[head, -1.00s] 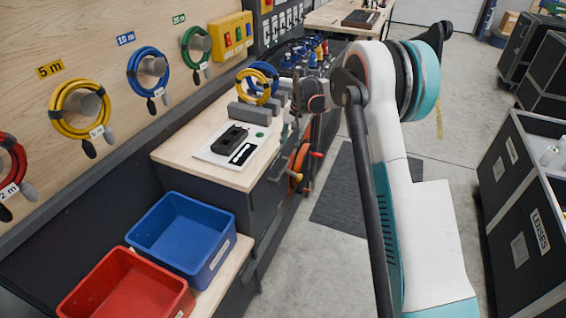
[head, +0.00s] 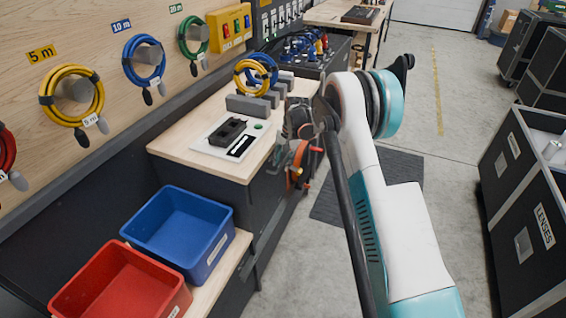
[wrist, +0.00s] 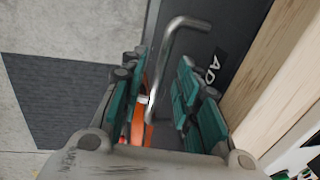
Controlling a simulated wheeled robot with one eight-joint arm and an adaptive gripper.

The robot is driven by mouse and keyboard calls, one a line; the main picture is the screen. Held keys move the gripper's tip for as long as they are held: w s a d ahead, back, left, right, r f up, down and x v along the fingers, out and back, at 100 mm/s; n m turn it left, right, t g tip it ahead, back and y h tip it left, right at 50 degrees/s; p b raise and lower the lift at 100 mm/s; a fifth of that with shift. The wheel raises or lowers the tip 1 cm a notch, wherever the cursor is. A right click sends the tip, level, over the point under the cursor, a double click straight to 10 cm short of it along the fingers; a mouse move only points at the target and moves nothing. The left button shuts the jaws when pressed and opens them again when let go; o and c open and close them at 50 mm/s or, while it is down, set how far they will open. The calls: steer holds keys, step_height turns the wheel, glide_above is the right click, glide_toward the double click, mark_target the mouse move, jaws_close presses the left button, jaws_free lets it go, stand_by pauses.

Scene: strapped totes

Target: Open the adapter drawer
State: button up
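The adapter drawer's dark front (wrist: 228,40) shows in the wrist view, with a label partly reading "AD" and a bent grey metal handle (wrist: 172,52). My gripper (wrist: 160,100) is open, its teal-padded fingers on either side of the handle's lower part in the picture. I see no clear contact between pads and handle. In the head view my gripper (head: 285,155) is beside the workbench's aisle side, below the top's edge. There the arm and gripper hide most of the drawer front and its handle.
The wooden benchtop (head: 185,145) edge runs close beside the gripper. Blue (head: 185,230) and red (head: 125,280) bins stand on a lower shelf. A black LENSES case (head: 520,215) stands right; the floor between is clear.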

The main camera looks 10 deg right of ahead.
jaws_close()
steer(key=s+d, duration=0.9)
steer(key=d, duration=0.4)
steer(key=s+d, duration=1)
steer(key=d, duration=0.3)
steer(key=shift+s+d+b, duration=0.25)
steer(key=shift+d+b, duration=0.1)
jaws_free()
